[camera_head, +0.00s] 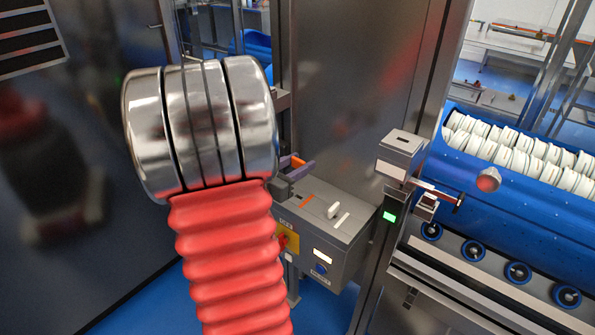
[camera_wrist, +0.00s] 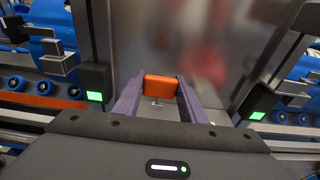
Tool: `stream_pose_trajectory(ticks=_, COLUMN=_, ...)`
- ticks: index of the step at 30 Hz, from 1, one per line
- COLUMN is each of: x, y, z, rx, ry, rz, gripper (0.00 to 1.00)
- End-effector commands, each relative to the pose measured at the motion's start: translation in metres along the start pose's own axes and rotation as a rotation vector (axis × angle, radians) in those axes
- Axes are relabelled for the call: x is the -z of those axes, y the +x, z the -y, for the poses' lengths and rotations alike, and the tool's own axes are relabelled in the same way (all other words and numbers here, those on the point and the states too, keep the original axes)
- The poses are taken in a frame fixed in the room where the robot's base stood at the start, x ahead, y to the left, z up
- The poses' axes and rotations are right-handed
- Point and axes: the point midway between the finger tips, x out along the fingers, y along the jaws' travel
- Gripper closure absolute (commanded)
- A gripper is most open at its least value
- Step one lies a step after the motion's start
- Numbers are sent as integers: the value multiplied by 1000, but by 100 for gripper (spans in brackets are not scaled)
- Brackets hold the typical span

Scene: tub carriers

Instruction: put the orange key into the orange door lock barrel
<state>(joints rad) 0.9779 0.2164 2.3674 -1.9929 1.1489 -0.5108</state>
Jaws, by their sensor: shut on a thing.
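My gripper (camera_wrist: 161,82) is shut on the orange key, with one purple finger on each side of it. The key's orange block-shaped head (camera_wrist: 160,90) shows in the wrist view, with a small grey metal part below it; I cannot tell whether that part belongs to the key. In the head view my gripper (camera_head: 291,167) is mostly hidden behind my arm, and a bit of orange (camera_head: 298,162) shows at its fingers, above a grey box. An orange strip (camera_head: 308,200) marks the top of this box. I cannot make out the lock barrel's opening.
The grey box (camera_head: 340,243) carries a white handle (camera_head: 334,210), a white strip and a red switch (camera_head: 284,241). A steel panel (camera_head: 350,90) rises behind it. A blue tub (camera_head: 530,199) of white pieces stands on rollers at right.

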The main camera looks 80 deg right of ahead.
Motion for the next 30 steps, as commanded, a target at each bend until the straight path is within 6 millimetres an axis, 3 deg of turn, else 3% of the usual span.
stream_pose_trajectory(ticks=20, x=0, y=-3, z=-5, rx=-13, ry=-2, rz=1, gripper=87)
stream_pose_trajectory(ticks=26, x=7, y=-27, z=-38, rx=-103, ry=-18, rz=8, gripper=87)
stream_pose_trajectory(ticks=30, x=16, y=-60, z=-78, rx=-219, ry=-37, rz=16, gripper=87)
